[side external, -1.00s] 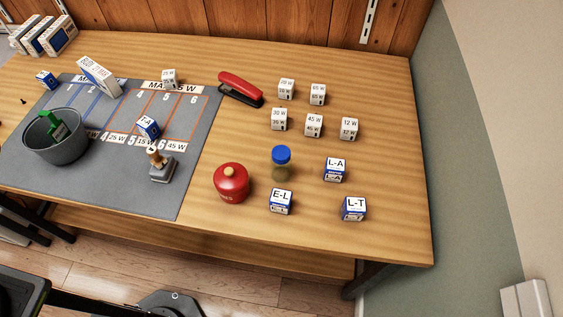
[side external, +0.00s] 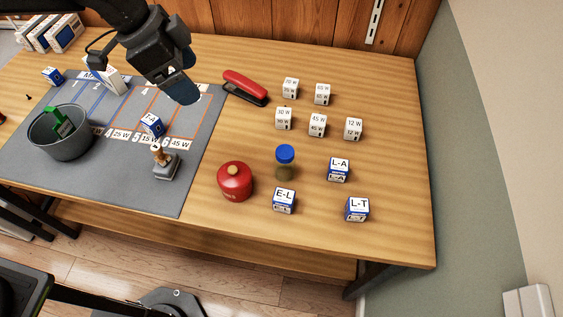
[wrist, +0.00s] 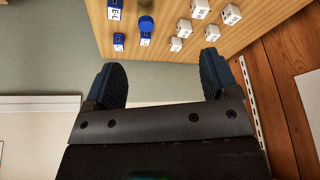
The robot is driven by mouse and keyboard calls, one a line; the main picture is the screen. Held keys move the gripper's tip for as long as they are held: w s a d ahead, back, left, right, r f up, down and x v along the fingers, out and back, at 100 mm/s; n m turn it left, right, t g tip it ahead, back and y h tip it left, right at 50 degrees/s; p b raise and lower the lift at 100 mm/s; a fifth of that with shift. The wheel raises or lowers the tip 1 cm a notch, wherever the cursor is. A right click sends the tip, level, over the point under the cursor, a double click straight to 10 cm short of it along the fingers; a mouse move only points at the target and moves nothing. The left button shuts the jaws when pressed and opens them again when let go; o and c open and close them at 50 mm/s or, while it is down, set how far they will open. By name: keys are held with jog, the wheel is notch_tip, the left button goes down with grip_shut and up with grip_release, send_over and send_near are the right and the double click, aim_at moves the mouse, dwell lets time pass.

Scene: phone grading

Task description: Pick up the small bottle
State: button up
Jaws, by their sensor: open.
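The small bottle (side external: 285,163) has a blue cap and a dark, see-through body. It stands upright on the right part of the table, between the red pot and the L-A box. My gripper (side external: 186,92) is above the grey mat at the upper left, well apart from the bottle. In the wrist view my gripper (wrist: 163,82) shows two blue fingers spread wide with nothing between them.
A red pot (side external: 235,181) stands left of the bottle, with the E-L box (side external: 284,200) in front. The L-A box (side external: 338,169) and L-T box (side external: 357,209) are to the right. Several white cubes (side external: 317,125) stand behind. A red stapler (side external: 245,87) lies at the mat's edge.

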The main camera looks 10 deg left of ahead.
aim_at(283, 151)
jog(key=d+f+m, duration=0.1)
jog(key=d+f, duration=0.3)
jog(key=f, duration=0.2)
jog(key=w+d+f+m+g, duration=0.1)
jog(key=d+f+m, duration=0.1)
jog(key=d+f, duration=0.3)
jog(key=w+d+f+m, duration=0.1)
jog(key=d+f, duration=0.4)
jog(key=f, duration=0.1)
jog(key=shift+d+f+m+g+h, duration=0.15)
jog(key=shift+f+m+g+h, duration=0.15)
jog(key=shift+f+m+g, duration=0.1)
jog(key=shift+x, duration=2.95)
jog(key=shift+w+d, duration=0.1)
jog(key=shift+d, duration=0.05)
jog(key=shift+r, duration=0.1)
jog(key=c, duration=1)
